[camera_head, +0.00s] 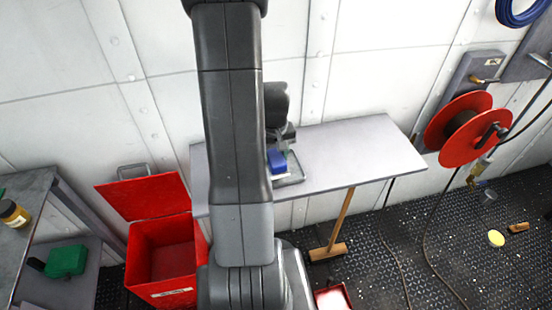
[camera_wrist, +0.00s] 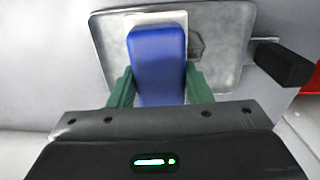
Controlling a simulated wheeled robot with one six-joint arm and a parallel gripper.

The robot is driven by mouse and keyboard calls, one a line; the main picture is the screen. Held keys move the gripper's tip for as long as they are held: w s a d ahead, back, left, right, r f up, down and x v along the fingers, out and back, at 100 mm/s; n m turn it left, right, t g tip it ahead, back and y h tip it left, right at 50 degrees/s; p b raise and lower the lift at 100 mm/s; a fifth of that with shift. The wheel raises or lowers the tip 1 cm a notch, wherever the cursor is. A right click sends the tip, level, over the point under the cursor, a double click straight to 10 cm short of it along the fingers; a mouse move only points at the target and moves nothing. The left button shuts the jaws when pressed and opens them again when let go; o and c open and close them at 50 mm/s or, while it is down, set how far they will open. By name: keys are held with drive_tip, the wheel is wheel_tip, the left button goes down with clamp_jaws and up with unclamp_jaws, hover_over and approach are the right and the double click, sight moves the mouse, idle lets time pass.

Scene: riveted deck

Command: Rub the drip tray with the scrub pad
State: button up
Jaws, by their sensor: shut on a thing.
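The scrub pad (camera_wrist: 157,62) is a blue block with a pale underside. My gripper (camera_wrist: 158,88) is shut on it, with a green finger on each side, in the wrist view. The drip tray (camera_wrist: 108,42) is a shallow grey tray with a raised rim. The pad is over the tray, and I cannot tell if it touches the tray floor. A dark patch (camera_wrist: 196,46) shows on the tray right of the pad. In the head view my arm hides part of the tray (camera_head: 290,181) and of the blue pad (camera_head: 277,160).
The tray lies on a grey wall bench (camera_head: 350,150), clear to the right. An open red bin (camera_head: 160,255) stands left below the bench. A red hose reel (camera_head: 462,128) is at right. A broom (camera_head: 328,250) stands under the bench.

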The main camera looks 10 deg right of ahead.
sight(275, 154)
drive_tip(key=shift+w+d+r+p, duration=0.15)
drive_tip(key=shift+r+p, duration=0.35)
drive_tip(key=shift+r, duration=0.4)
drive_tip(key=shift+r+p, duration=0.95)
drive_tip(key=shift+r, duration=0.5)
